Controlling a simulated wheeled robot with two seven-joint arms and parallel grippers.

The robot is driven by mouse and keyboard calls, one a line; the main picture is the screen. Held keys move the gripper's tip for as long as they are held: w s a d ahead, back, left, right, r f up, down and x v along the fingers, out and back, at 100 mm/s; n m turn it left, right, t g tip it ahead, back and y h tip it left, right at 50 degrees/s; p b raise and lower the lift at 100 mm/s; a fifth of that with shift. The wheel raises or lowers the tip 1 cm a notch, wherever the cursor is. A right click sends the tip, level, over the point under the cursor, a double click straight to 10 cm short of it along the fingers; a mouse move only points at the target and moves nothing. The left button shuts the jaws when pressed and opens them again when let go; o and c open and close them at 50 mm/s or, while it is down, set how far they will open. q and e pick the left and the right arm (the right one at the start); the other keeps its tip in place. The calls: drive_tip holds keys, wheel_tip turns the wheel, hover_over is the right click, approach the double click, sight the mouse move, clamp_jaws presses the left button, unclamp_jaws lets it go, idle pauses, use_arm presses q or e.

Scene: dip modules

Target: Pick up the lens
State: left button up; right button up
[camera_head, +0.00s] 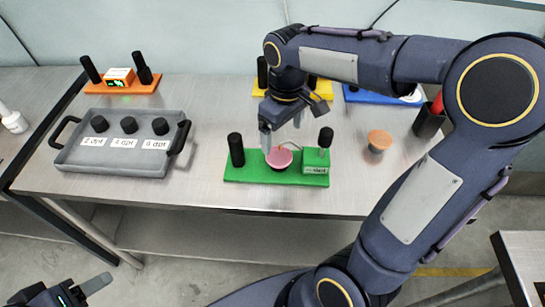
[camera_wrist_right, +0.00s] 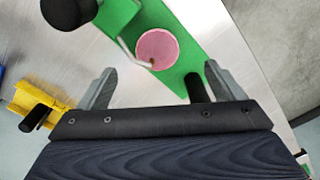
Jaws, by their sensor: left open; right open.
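A pink round piece (camera_head: 279,157), perhaps the lens, sits on the green module (camera_head: 235,174). In the right wrist view the pink piece (camera_wrist_right: 158,48) lies just beyond and between the fingertips, with a thin bent metal rod reaching over its edge. My right gripper (camera_head: 283,128) is open and empty above the green module; its fingers (camera_wrist_right: 160,84) point toward the pink piece and appear apart from it. My left gripper (camera_head: 92,288) is open at the lower left, partly cut off, away from the table.
Black posts (camera_head: 236,150) rise from the green module beside the pink piece. A grey tray (camera_head: 75,160) with labelled black knobs stands left. Orange (camera_head: 140,87), yellow (camera_head: 325,90) and blue (camera_head: 352,95) modules stand behind. An orange round piece (camera_head: 379,141) and a black cup (camera_head: 427,124) are right.

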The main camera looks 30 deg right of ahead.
sight(279, 155)
drive_tip(key=shift+w+a+f, duration=0.15)
drive_tip(key=shift+w+f, duration=0.35)
drive_tip(key=shift+f, duration=0.25)
wheel_tip(279, 155, down, 7)
drive_tip(key=shift+w+r, duration=0.1)
drive_tip(key=shift+w, duration=0.05)
drive_tip(key=shift+c, duration=0.3)
drive_tip(key=c, duration=1.1)
drive_tip(key=shift+r, duration=0.1)
